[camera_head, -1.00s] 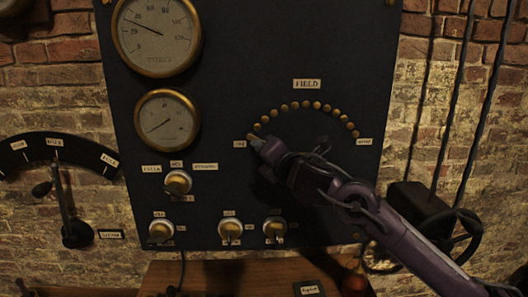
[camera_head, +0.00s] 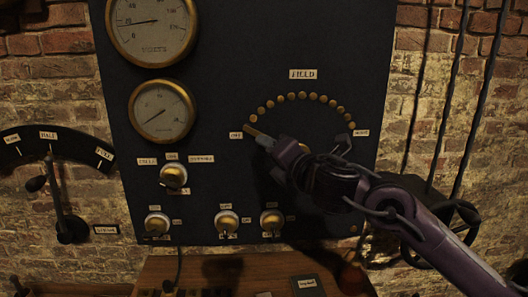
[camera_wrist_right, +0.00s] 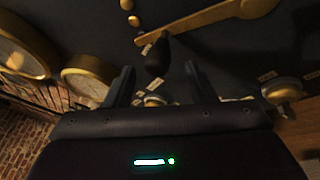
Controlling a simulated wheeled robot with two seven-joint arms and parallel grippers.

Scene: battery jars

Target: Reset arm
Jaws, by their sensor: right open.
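The FIELD rheostat (camera_head: 303,96) is an arc of brass studs on the dark panel, with a small label at each end. Its brass arm (camera_head: 251,131) has its tip at the left end, by the off label; my gripper hides the rest. In the right wrist view the brass arm (camera_wrist_right: 205,22) runs across the top, with a dark knob (camera_wrist_right: 157,57) near its end. My right gripper (camera_head: 264,141) is in front of the arm's left end. Its fingers (camera_wrist_right: 159,72) are open, with the knob just beyond and between the tips. My left gripper is not in view.
Two round brass gauges (camera_head: 152,28) (camera_head: 162,111) are at the panel's upper left. Several brass knobs (camera_head: 174,176) sit below. A lever with a dial (camera_head: 60,205) is on the brick wall at left. A wooden shelf (camera_head: 235,268) lies below the panel.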

